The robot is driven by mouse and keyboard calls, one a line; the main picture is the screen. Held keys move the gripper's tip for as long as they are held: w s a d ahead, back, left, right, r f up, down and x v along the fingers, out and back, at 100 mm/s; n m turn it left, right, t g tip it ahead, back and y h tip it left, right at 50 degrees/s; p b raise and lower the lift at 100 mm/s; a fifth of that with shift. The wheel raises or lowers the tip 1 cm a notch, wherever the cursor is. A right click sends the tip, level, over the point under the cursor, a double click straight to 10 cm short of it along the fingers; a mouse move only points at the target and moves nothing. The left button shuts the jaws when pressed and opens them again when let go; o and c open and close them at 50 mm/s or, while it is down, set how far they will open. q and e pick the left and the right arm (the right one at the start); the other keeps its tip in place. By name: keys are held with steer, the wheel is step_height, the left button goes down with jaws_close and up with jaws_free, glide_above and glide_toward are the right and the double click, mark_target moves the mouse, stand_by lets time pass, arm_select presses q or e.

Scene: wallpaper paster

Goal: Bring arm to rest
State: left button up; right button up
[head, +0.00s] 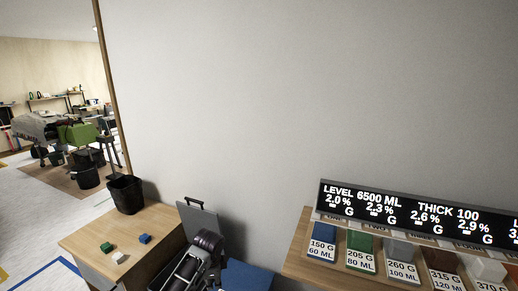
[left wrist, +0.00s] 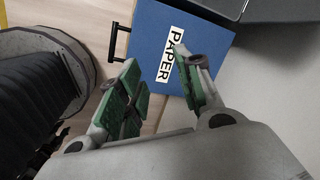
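My left arm (head: 207,246) comes up at the bottom of the head view, by the right end of a wooden table. In the left wrist view my left gripper (left wrist: 158,72) is open, with green pads on both fingers and nothing between them. Behind the fingers is a blue box face labelled PAPER (left wrist: 205,42), with a black handle (left wrist: 119,42) at its left edge. The fingers overlap it in the picture; I cannot tell how far off it is. My right gripper is in neither view.
The wooden table (head: 125,232) holds a black bin (head: 125,195), a green block (head: 107,247), a white block (head: 119,258) and a blue block (head: 145,239). A grey panel (head: 203,220) with a black handle stands beside my arm. At right are a display (head: 415,214) and labelled coloured containers (head: 361,248).

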arm_select(q)
steer(key=s+f+n+h, duration=0.1)
steer(key=s+f+n, duration=0.15)
steer(key=s, duration=0.45)
steer(key=s+f+n, duration=0.1)
steer(key=s+n, duration=0.2)
steer(key=s, duration=0.3)
steer(key=s+a+r+n+t, duration=0.1)
steer(key=s+a+r+n, duration=0.25)
steer(key=s, duration=0.45)
steer(key=s+a+r+n, duration=0.25)
steer(key=s+n, duration=0.25)
steer(key=s, duration=0.3)
step_height(320, 180, down, 34)
steer(key=s+g, duration=0.1)
steer(key=s, duration=0.2)
steer(key=s+a+f, duration=0.2)
steer(key=s+f, duration=0.8)
steer(key=s, duration=0.1)
steer(key=s+a+f+g, duration=0.1)
steer(key=s+a+f, duration=0.1)
steer(key=s+f, duration=0.8)
steer(key=shift+s+m, duration=0.3)
steer(key=shift+s, duration=0.15)
